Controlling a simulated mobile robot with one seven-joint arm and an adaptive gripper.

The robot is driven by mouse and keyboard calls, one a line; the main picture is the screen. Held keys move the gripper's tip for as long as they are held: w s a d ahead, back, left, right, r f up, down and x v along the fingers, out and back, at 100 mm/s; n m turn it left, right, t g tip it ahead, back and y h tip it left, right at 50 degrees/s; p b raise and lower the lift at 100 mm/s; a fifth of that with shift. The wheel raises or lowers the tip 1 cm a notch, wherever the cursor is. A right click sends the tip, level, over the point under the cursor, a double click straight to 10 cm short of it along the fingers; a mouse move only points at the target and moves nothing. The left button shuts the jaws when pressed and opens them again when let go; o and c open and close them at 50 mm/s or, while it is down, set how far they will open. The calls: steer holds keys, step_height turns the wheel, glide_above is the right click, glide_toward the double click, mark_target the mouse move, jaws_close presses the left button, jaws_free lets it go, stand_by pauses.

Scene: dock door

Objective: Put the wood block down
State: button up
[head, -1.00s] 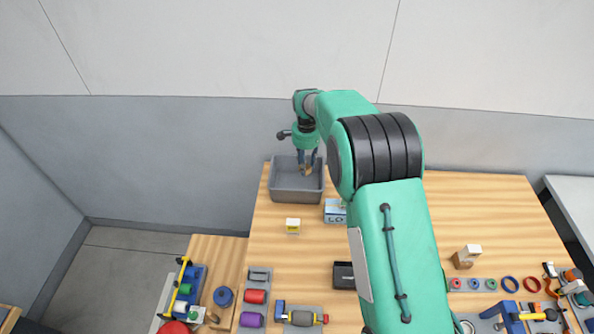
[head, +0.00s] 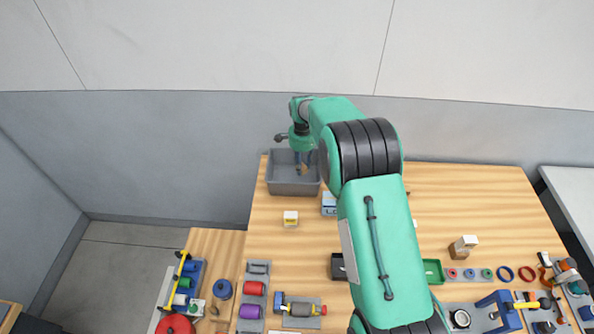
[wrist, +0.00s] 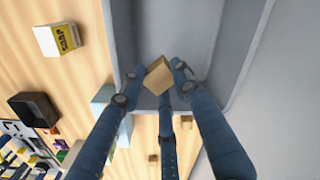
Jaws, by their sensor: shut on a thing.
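The wood block (wrist: 158,76) is a small tan block held between the blue fingertips of my gripper (wrist: 160,72) in the wrist view. My gripper (head: 303,160) is shut on it and points down over the grey bin (head: 293,188) at the back left of the table in the head view. The bin's grey wall (wrist: 245,55) and floor show around the fingertips in the wrist view. The block (head: 304,169) shows small between the fingers in the head view. I cannot tell whether it touches the bin's floor.
A white-and-yellow soap box (head: 291,219) stands in front of the bin. A blue-and-white box (head: 329,204) stands close to the bin's front right. A black tray (head: 338,267) and several tools lie nearer. The table's right back is clear.

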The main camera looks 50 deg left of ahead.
steer(key=shift+f, duration=2.75)
steer(key=shift+f, duration=0.15)
steer(key=shift+f+p, duration=0.4)
steer(key=shift+f, duration=1.5)
steer(key=shift+f, duration=0.25)
steer(key=o, duration=0.9)
steer(key=shift+r, duration=0.1)
steer(key=shift+r, duration=0.15)
steer(key=shift+r+b, duration=0.55)
steer(key=shift+r, duration=5.4)
